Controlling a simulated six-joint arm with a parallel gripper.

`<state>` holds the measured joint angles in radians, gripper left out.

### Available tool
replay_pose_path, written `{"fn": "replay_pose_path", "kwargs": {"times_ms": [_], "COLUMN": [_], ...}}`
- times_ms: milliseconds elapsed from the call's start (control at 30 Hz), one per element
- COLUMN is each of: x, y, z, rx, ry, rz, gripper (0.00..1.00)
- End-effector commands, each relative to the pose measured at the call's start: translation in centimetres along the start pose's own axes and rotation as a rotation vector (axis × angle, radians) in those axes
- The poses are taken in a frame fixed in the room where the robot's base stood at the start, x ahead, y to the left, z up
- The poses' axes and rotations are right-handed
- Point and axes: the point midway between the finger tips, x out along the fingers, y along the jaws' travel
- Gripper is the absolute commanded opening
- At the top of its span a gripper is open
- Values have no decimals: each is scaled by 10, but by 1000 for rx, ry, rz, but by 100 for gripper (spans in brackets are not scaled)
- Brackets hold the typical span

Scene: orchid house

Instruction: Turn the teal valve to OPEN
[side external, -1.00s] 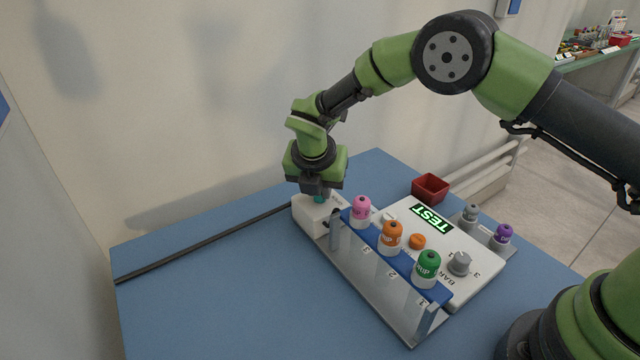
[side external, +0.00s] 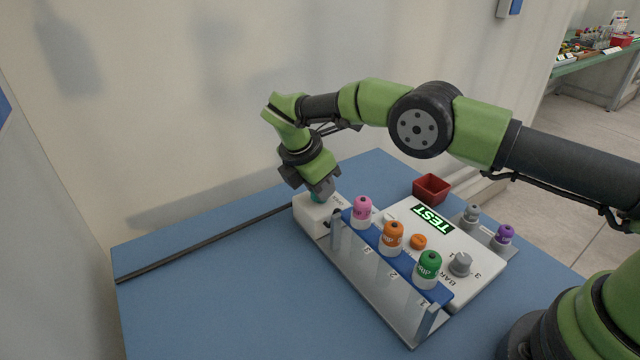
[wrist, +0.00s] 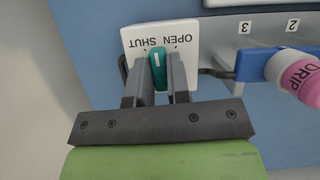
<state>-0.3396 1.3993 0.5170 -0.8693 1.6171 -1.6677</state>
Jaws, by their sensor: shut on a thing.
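The teal valve (wrist: 156,72) is a small knob with a white mark, on a white block (wrist: 187,29) lettered OPEN and SHUT. The lettering is upside down in the wrist view. The mark lies at the lettered end of the knob, between the two words; I cannot tell that it lines up with either. My gripper (wrist: 160,76) is shut on the knob, one finger on each side. In the side external view my gripper (side external: 319,192) is tilted over the block, and only a sliver of teal (side external: 318,197) shows below it.
Beside the block, a rack with a blue rail (side external: 379,242) holds pink (side external: 362,209), orange (side external: 393,236) and green-capped (side external: 428,268) bottles. Behind it are a panel with a TEST sign (side external: 432,219), a grey knob (side external: 460,264) and a red bin (side external: 431,188). The table's left side (side external: 200,290) is mostly clear.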

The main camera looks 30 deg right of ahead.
Motion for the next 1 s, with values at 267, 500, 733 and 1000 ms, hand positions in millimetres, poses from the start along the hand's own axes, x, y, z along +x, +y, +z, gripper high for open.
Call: {"fn": "replay_pose_path", "kwargs": {"times_ms": [267, 500, 733, 1000], "x": [0, 0, 0, 0], "y": [0, 0, 0, 0], "z": [-1, -1, -1, 0], "rx": [51, 65, 66, 65], "ry": [1, 1, 2, 1], "rz": [-22, -30, -30, -30], "gripper": [0, 0, 0, 43]}}
